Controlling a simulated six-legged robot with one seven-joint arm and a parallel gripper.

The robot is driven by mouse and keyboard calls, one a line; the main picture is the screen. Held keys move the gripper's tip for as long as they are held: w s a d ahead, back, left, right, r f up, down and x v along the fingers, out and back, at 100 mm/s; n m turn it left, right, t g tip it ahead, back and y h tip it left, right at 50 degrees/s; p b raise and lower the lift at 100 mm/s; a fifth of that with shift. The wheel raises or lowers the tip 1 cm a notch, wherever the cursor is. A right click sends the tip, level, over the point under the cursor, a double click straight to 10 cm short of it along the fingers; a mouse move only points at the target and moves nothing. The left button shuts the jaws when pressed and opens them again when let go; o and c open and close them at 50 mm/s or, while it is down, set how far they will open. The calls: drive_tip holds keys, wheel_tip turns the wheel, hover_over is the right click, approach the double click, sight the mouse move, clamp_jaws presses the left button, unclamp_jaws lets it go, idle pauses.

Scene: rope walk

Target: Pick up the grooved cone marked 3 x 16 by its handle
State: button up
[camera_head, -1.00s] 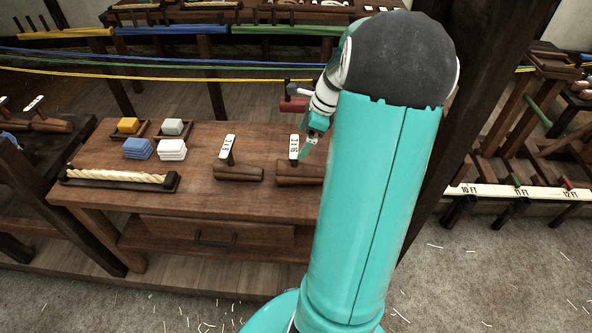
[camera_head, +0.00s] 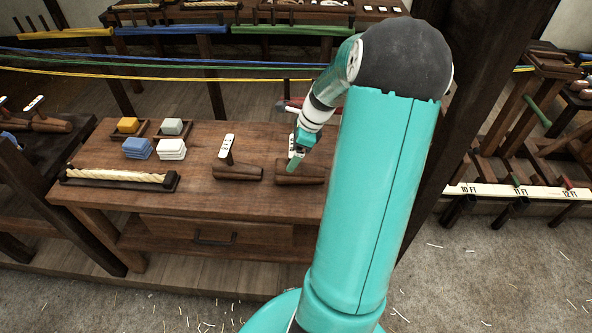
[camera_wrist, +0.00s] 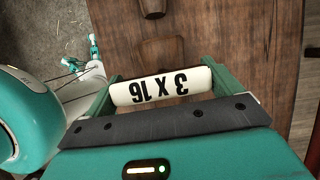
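The cone marked 3 x 16 (camera_head: 300,173) is a brown wooden piece lying at the right of the bench top. Its white label plate (camera_wrist: 162,86) reads upside down in the wrist view, and the brown cone body (camera_wrist: 162,52) lies beyond it. In the wrist view, the green fingers of my gripper (camera_wrist: 161,72) stand open, one at each end of the label plate. Whether they touch it I cannot tell. The label hides the handle below it.
A similar labelled cone (camera_head: 237,172) lies just left on the bench (camera_head: 210,197). A rope piece in a dark holder (camera_head: 118,177) and small coloured blocks (camera_head: 138,148) are farther left. Coloured ropes (camera_head: 200,64) stretch behind the bench. A dark post (camera_head: 482,80) rises to the right.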

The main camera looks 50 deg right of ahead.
drive_tip(key=c, duration=0.4)
drive_tip(key=shift+c, duration=0.2)
